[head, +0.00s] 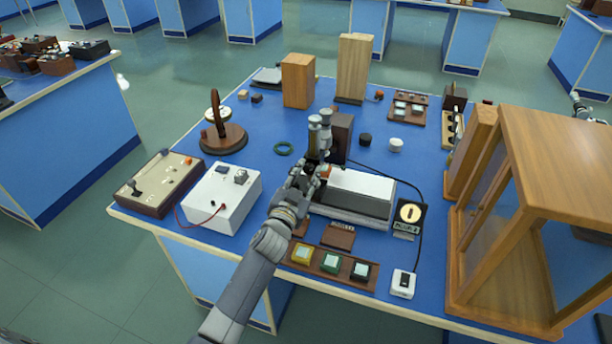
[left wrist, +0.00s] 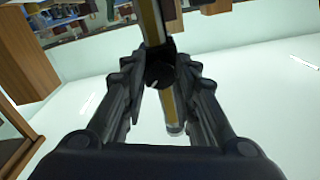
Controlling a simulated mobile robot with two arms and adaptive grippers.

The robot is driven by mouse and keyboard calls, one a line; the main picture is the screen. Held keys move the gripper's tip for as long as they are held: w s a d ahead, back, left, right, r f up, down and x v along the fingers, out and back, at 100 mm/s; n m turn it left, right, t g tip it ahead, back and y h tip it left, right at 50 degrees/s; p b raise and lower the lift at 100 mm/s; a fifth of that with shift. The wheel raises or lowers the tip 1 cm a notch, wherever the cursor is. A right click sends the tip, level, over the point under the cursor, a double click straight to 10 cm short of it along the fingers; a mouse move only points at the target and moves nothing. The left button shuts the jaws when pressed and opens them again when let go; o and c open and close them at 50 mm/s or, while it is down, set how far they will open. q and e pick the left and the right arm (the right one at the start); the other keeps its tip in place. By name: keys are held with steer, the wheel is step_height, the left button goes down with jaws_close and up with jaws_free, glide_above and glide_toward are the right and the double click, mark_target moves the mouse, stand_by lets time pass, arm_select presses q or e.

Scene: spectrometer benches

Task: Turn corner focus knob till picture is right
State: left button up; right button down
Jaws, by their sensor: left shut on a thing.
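My left gripper (head: 321,171) is at the grey and brass optical instrument (head: 320,135) in the middle of the bench. In the left wrist view, its two fingers (left wrist: 163,88) are shut on a round black focus knob (left wrist: 160,70) with a small white mark, in front of a yellow and grey tube (left wrist: 152,22). In the head view the gripper hides the knob. A small black display (head: 410,212) shows a pale, yellowish round patch with a dark mark in it. A grey, arm-like part at the right edge may be my right gripper (head: 580,105); its fingers are unclear.
A white-topped box (head: 358,190) is right of my gripper. A glazed wooden case (head: 530,140) fills the right side. A white box (head: 222,195) and a switch panel (head: 160,183) stand left. Colored buttons (head: 331,262) and a white switch (head: 403,283) lie in front.

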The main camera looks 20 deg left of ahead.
arm_select(q)
steer(key=m, duration=0.4)
steer(key=shift+m+b, duration=0.3)
stand_by(0.3)
steer(key=o, duration=1.1)
steer(key=s, duration=1.2)
steer(key=shift+a, duration=0.25)
steer(key=shift+f, duration=0.1)
